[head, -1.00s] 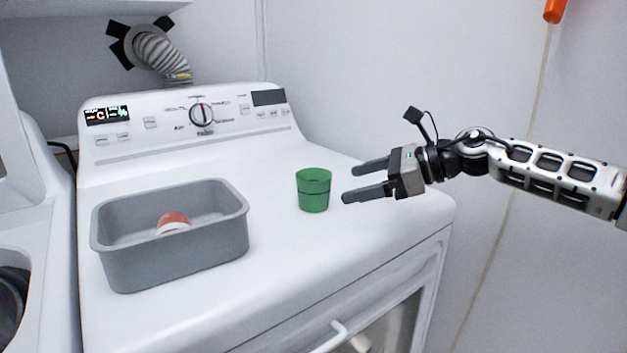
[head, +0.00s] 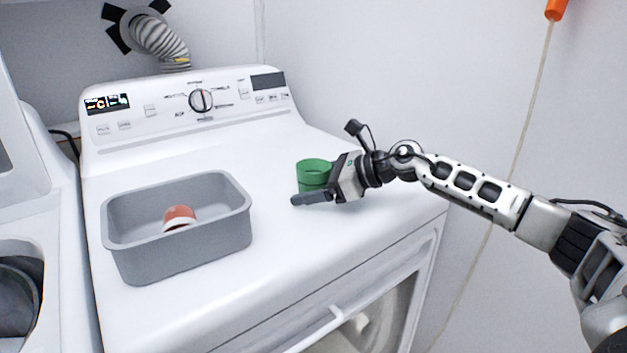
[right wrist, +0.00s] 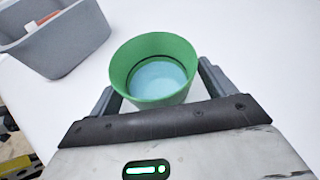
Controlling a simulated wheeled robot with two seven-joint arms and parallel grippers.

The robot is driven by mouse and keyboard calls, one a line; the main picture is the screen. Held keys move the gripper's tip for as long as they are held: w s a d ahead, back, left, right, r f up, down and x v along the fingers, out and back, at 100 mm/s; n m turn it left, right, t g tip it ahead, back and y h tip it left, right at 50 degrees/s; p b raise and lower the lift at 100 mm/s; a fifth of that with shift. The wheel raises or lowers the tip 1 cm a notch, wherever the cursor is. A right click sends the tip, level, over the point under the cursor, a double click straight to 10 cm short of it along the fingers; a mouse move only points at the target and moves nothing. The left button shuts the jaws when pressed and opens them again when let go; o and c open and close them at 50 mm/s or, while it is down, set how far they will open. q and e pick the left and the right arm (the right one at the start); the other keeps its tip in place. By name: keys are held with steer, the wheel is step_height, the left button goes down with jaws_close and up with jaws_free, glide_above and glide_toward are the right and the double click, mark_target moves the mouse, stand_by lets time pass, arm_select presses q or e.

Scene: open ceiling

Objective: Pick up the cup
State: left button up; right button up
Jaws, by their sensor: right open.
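The green cup (head: 313,172) stands upright on the white dryer top, right of the grey bin. My right gripper (head: 312,192) is at the cup, with one finger in front of it; the far finger is hidden behind the cup in the head view. In the right wrist view the cup (right wrist: 153,72) sits between the two open fingers (right wrist: 155,90), one on each side. Its mouth faces the camera and it looks empty, with a pale blue inside bottom. My left gripper is not in view.
A grey rectangular bin (head: 190,262) stands left of the cup, with a red and white object (head: 179,217) inside. The dryer's control panel (head: 150,112) rises at the back. The dryer top between bin and cup is clear.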

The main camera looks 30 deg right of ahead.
steer(key=c, duration=1.1)
steer(key=shift+r, duration=0.15)
